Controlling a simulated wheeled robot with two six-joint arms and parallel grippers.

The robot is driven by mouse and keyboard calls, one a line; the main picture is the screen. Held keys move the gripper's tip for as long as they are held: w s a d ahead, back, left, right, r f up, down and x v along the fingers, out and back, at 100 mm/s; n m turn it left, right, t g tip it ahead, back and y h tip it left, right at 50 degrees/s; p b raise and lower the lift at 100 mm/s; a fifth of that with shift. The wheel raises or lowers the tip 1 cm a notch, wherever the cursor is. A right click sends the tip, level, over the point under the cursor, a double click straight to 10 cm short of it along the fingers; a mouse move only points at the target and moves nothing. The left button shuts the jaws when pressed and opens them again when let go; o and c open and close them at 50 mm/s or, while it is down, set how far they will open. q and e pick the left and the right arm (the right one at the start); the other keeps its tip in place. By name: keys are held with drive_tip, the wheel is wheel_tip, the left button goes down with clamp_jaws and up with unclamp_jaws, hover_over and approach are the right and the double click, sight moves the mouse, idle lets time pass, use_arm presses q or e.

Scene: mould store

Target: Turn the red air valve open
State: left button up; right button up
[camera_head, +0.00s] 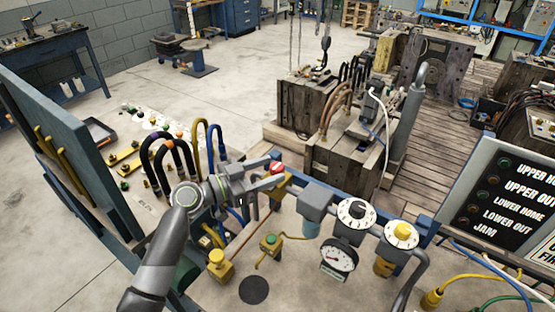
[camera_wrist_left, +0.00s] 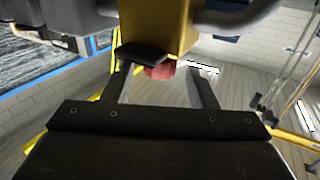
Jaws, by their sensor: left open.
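The red air valve (camera_head: 277,168) is a small red knob on a yellow body on the blue rail of the bench. My left gripper (camera_head: 271,172) reaches it from the left, open, with its fingertips at the knob. In the left wrist view the red knob (camera_wrist_left: 158,73) lies between the two spread fingers of the left gripper (camera_wrist_left: 161,72), below the yellow valve body (camera_wrist_left: 155,25). A dark flat piece covers part of the knob there. I cannot tell whether either finger touches it. My right gripper is not in view.
Right of the valve, the rail carries a grey block (camera_head: 316,201), a black dial (camera_head: 355,212), a pressure gauge (camera_head: 338,257) and a yellow knob (camera_head: 402,233). Hoses (camera_head: 170,160) and a blue panel (camera_head: 75,140) stand left. A sign board (camera_head: 500,200) stands right.

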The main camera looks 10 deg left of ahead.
sight(271, 170)
use_arm(q)
drive_tip(key=shift+p+x, duration=0.4)
drive_tip(key=shift+x, duration=1.1)
drive_tip(key=c, duration=1)
drive_tip(key=shift+o, duration=0.2)
